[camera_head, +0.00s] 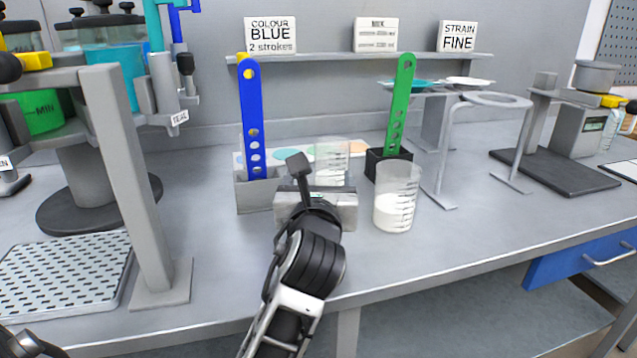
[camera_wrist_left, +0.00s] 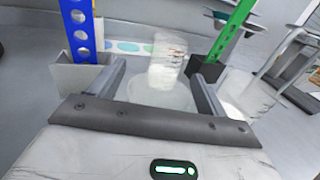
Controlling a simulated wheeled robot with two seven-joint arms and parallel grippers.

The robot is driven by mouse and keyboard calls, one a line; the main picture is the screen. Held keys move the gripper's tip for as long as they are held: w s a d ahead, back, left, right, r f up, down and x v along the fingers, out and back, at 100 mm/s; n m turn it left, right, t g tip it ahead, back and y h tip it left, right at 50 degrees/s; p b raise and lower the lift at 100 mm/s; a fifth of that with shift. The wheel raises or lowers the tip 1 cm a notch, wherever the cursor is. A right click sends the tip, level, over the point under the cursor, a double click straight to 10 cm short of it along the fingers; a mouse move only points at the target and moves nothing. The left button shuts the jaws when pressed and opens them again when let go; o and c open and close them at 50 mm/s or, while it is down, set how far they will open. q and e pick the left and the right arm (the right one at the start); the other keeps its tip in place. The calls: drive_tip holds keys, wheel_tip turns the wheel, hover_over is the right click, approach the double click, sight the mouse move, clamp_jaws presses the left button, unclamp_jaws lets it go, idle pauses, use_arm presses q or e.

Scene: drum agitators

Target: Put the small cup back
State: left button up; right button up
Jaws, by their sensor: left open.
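A clear graduated cup (camera_head: 332,158) with pale contents stands on the bench just beyond my left gripper (camera_head: 317,192), which hides its lower part. In the left wrist view this cup (camera_wrist_left: 168,58) shows upright between the two open fingers, and a pale translucent round shape (camera_wrist_left: 160,94) lies nearer the palm; I cannot tell what it is. My left gripper is open and holds nothing visible. A second graduated cup (camera_head: 397,196) with white contents stands to the right of the gripper.
A blue perforated paddle (camera_head: 251,115) stands in a grey holder (camera_head: 258,194) at left, and a green one (camera_head: 400,105) in a black holder (camera_head: 388,165) at right. A grey ring stand (camera_head: 447,150) is further right. A shelf with signs (camera_head: 270,35) runs behind.

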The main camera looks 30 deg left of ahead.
use_arm(q)
drive_tip(key=v, duration=0.7)
drive_tip(key=shift+s+d, duration=0.1)
drive_tip(key=shift+s, duration=0.15)
